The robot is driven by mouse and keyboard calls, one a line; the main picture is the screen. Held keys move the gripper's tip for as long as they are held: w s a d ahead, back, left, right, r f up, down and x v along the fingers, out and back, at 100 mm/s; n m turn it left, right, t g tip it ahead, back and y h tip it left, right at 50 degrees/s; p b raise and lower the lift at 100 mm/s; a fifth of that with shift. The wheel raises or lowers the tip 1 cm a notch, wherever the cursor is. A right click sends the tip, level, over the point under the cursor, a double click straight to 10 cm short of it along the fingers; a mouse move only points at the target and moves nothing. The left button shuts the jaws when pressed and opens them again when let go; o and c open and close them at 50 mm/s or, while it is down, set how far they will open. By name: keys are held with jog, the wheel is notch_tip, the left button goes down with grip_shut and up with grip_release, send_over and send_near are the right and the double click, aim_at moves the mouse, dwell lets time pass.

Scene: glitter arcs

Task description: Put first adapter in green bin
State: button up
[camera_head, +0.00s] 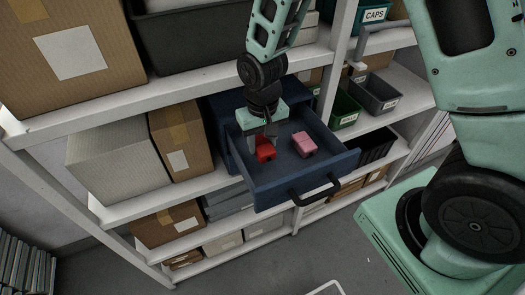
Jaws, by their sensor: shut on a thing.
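My gripper (263,138) reaches down into an open blue drawer (264,193) and is shut on a red adapter (266,152) near the drawer's left side. I cannot tell whether the red adapter touches the drawer floor. A pink adapter (304,144) lies on the drawer floor to the right of my gripper, apart from it. A green bin (345,111) stands on the shelf to the right of the drawer, partly hidden. I cannot see what is inside it.
A dark grey bin (376,94) stands right of the green bin, and a black bin (377,147) sits below. Cardboard boxes (180,140) fill the shelf left of the drawer. The drawer's black handle (314,190) sticks out over the open floor. A shelf upright (331,62) stands behind the drawer.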

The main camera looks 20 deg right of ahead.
aim_at(262, 144)
notch_tip(262, 144, up, 5)
jog(key=shift+f+b, duration=0.1)
jog(key=shift+b, duration=0.45)
notch_tip(262, 144, down, 4)
jog(key=b, duration=0.5)
jog(key=shift+f, duration=0.25)
jog(key=shift+r, duration=0.1)
jog(key=shift+r, duration=0.15)
